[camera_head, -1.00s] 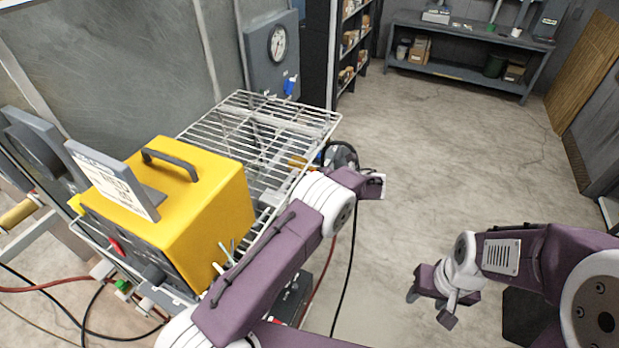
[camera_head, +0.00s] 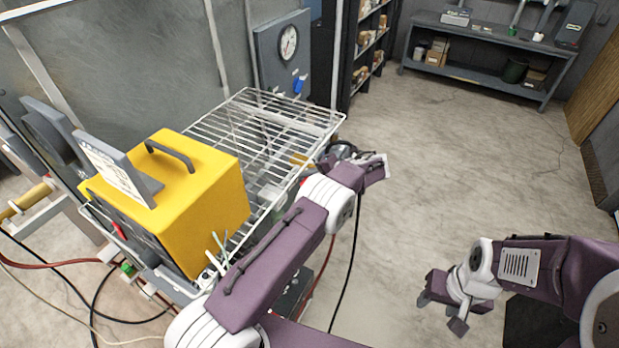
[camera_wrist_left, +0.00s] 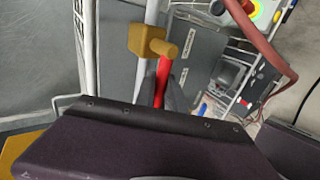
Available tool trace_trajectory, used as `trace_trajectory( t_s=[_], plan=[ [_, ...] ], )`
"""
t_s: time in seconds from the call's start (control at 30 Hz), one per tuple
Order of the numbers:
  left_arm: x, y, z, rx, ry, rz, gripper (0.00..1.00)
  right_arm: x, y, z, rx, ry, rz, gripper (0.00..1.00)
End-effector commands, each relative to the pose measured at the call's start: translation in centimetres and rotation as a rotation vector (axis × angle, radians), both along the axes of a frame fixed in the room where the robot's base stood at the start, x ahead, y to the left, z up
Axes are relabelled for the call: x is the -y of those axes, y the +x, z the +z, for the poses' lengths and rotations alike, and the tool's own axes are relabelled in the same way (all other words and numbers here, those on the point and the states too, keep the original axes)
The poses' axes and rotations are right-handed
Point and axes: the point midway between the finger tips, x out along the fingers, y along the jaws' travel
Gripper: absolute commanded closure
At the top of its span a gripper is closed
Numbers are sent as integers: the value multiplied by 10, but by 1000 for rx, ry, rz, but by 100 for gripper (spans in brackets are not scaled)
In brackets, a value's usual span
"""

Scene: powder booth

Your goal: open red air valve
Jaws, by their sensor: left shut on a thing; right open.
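The red air valve shows in the left wrist view as a brass body (camera_wrist_left: 148,40) with a red lever (camera_wrist_left: 163,78) hanging down from it. My left gripper (camera_wrist_left: 168,98) is shut on the red lever; a grey finger lies against its right side, and the dark wrist housing hides the lower end. In the head view, the brass part (camera_head: 300,159) shows at the right edge of the wire rack. My left gripper (camera_head: 328,160) is beside it, its fingertips mostly hidden. My right gripper (camera_head: 441,313) is open and empty over the floor at the lower right.
A yellow unit (camera_head: 205,200) stands on the wire rack (camera_head: 255,125). A gauge panel (camera_head: 283,55) with a blue handle (camera_head: 299,85) is behind. A red hose (camera_wrist_left: 262,40) runs near the valve. Cables hang below; the floor (camera_head: 450,180) to the right is clear.

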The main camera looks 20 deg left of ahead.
Motion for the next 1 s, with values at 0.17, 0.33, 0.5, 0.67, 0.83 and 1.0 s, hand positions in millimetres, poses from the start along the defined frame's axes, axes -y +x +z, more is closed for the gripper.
trace_trajectory(
  t_s=[0.17,0.33,0.5,0.67,0.83,1.0],
  plan=[
    [0,0,1,-1,2,-2,100,0,0,0,0,0,0,51],
    [0,0,1,-1,2,-2,64,0,0,0,0,0,0,51],
    [0,0,1,0,2,-1,64,0,0,0,0,0,0,51],
    [2,0,1,1,2,-1,64,0,0,-2,0,0,0,51],
    [21,-3,9,5,0,-4,64,0,0,-20,0,0,0,51],
    [52,-8,30,6,1,-5,64,0,0,-36,0,0,0,51]
  ],
)
